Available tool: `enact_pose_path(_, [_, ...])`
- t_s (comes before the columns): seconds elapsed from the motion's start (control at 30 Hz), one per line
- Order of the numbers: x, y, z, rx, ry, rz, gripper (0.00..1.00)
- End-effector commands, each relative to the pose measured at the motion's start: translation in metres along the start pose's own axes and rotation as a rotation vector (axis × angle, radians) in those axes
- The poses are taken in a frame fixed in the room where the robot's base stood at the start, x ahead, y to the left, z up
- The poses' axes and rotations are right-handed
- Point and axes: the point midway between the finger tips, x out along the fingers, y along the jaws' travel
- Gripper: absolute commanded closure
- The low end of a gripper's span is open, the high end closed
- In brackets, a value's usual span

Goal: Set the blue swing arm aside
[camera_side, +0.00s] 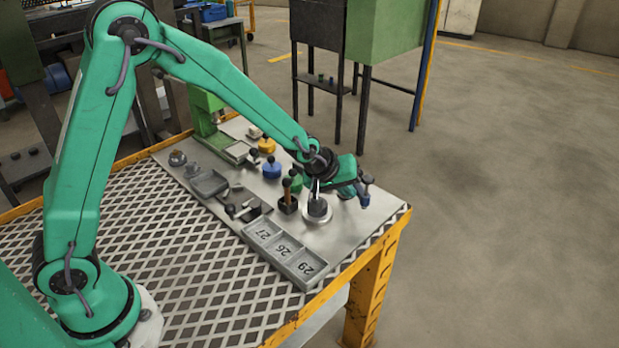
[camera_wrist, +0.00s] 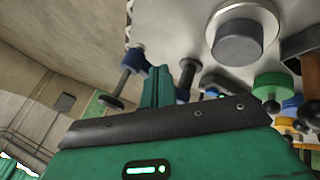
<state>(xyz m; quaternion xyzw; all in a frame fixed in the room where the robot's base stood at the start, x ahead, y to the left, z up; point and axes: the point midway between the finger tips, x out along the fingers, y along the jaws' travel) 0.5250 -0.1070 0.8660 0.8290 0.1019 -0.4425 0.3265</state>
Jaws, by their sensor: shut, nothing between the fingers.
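The blue swing arm (camera_side: 362,196) is a small blue piece with a dark knob, near the right end of the metal plate, just right of my gripper (camera_side: 347,190). In the wrist view, what looks like the same blue part (camera_wrist: 135,60) lies beside my gripper (camera_wrist: 157,86), with a dark rod and round end reaching toward the lower left. My gripper is shut and holds nothing. Its fingers are close to the blue part, but I cannot tell whether they touch. My wrist hides some of the plate behind it.
A silver disc with a dark cap (camera_side: 317,209) stands left of my gripper. A wood-handled tool (camera_side: 288,196) and green (camera_side: 296,184), blue (camera_side: 271,168) and yellow (camera_side: 267,145) knobs stand nearby. A numbered grey tray (camera_side: 300,277) lies in front. The plate's right front corner is clear.

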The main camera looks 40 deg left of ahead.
Motion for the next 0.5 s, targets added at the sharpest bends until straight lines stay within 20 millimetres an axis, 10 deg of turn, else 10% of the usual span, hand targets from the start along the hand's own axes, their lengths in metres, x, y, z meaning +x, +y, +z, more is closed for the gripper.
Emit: enact_pose_path(0.5, [0.014, 0.024, -0.001, 0.000, -0.012, 0.011, 1.00])
